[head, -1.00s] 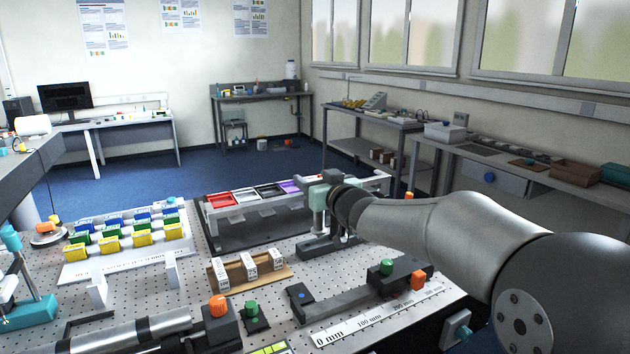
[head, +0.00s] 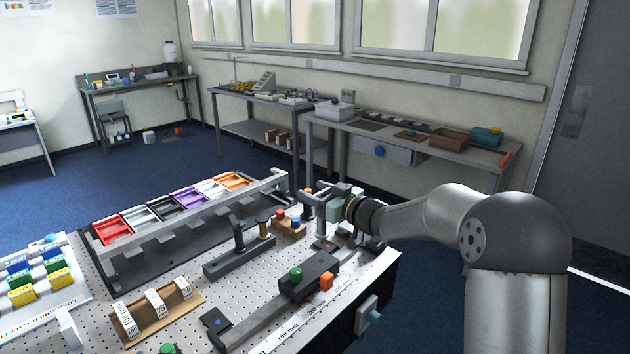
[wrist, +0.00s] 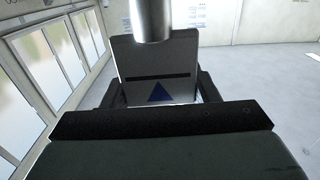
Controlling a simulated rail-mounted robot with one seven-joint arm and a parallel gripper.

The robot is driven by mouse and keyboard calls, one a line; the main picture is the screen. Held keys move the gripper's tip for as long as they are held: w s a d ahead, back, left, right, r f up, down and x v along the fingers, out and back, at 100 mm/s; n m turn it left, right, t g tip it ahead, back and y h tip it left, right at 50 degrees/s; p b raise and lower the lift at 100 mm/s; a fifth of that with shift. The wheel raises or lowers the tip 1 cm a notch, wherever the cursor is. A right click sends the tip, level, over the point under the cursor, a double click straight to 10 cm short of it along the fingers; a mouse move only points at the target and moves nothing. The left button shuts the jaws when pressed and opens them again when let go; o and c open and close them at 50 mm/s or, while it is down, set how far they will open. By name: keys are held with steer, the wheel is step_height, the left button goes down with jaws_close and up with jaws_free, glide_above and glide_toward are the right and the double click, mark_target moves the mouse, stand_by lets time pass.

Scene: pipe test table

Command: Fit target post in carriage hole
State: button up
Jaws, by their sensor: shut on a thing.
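A silver cylinder (wrist: 152,20) meets this block; I take the two as the target post. In the head view my gripper (head: 325,205) is above the far end of the rail, and the held piece is hard to make out. The dark carriage (head: 308,277), with green and orange knobs, sits partway along the rail (head: 252,315), nearer the camera than my gripper. Its hole cannot be made out.
A black holder (head: 240,257) with upright posts stands left of the rail. A wooden block (head: 289,226) with red and blue tops is close to my gripper. A rack of coloured trays (head: 165,215) stands behind. Labelled white blocks (head: 155,303) sit at front left.

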mark_target(325, 226)
stand_by(0.5)
steer(key=shift+f+b, duration=1.9)
steer(key=shift+f, duration=0.9)
steer(key=shift+f+b, duration=1.05)
steer(key=shift+f, duration=0.55)
steer(key=o, duration=1.2)
steer(key=b+v, duration=0.2)
steer(key=v, duration=1.5)
steer(key=shift+s+d, duration=0.2)
steer(key=shift+w+r, duration=0.1)
